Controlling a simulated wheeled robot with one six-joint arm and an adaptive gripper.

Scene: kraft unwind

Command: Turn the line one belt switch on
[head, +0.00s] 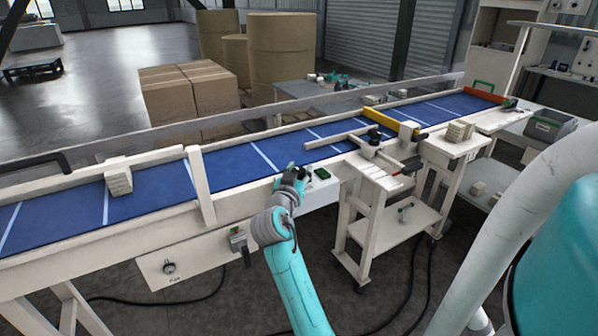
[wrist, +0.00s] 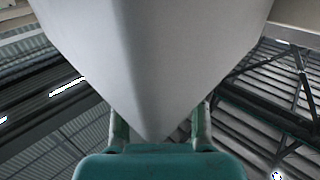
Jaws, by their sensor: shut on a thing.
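My teal arm reaches up in the head view to my gripper (head: 291,178), at the near edge of the blue belt (head: 230,168). In the wrist view my gripper (wrist: 160,128) has its two fingers on either side of a large pale grey wedge-shaped thing (wrist: 155,60) and is shut on it. I cannot tell what the pale thing is. A black round knob (head: 169,267) sits on a pale panel under the belt, left of my gripper and apart from it. Its label is too small to read. A small box with a dark green face (head: 322,174) is just right of my gripper.
A grey lever fitting (head: 239,241) is on the belt frame. A pale cart (head: 385,188) stands to the right. Large cardboard boxes (head: 188,90) and brown rolls (head: 281,60) stand behind. Black cables cross the floor.

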